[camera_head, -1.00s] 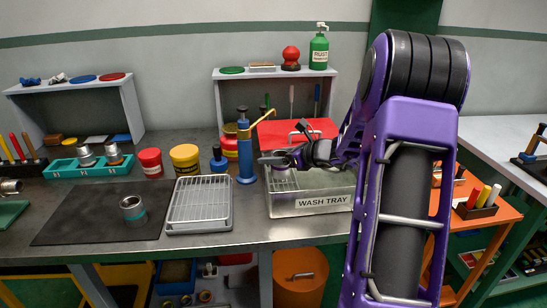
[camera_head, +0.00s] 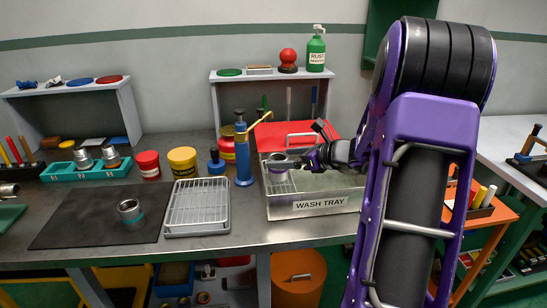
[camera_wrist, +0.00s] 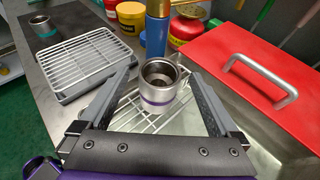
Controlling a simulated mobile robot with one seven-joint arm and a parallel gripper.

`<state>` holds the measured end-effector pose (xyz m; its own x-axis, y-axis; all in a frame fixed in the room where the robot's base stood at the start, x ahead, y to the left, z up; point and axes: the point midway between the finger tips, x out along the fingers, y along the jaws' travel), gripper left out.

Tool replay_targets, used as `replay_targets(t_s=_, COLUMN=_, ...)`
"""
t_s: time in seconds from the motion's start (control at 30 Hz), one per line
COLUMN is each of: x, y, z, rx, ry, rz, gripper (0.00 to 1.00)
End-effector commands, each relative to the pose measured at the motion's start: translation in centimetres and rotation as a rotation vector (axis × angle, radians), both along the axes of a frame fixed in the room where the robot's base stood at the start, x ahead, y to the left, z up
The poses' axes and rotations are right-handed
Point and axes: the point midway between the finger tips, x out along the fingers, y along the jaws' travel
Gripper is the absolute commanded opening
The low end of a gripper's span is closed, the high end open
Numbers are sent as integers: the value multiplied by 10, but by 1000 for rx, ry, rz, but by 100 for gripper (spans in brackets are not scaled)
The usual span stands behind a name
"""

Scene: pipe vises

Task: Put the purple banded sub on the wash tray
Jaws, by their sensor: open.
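The purple banded sub (camera_wrist: 157,92) is a short silver metal cylinder with an open top and a purple band. It stands upright on the wire rack inside the wash tray (camera_wrist: 196,128). In the head view the sub (camera_head: 279,176) is at the left end of the labelled metal wash tray (camera_head: 318,207), partly hidden by my gripper. My gripper (camera_wrist: 160,66) is open, with one finger on each side of the sub. A gap shows between each finger and the sub in the wrist view. In the head view my gripper (camera_head: 284,163) is over the tray's left end.
A blue pump-like bottle (camera_head: 243,160) stands just left of the tray. A wire drying rack (camera_head: 197,208) and a dark mat with a teal-banded sub (camera_head: 130,211) lie further left.

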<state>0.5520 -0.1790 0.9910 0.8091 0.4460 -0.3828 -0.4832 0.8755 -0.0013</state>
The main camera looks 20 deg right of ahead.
Motion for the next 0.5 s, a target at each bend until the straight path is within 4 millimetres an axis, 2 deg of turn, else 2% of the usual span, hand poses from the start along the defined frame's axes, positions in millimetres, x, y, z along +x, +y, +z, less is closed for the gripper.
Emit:
replay_targets(t_s=0.03, x=-10, y=-6, z=6, rx=-1, ry=1, rz=-3, gripper=97)
replay_targets(t_s=0.2, x=-36, y=-20, z=18, rx=0, ry=0, rz=-2, gripper=97)
replay_targets(t_s=0.5, x=-53, y=-29, z=25, rx=2, ry=1, rz=0, gripper=97)
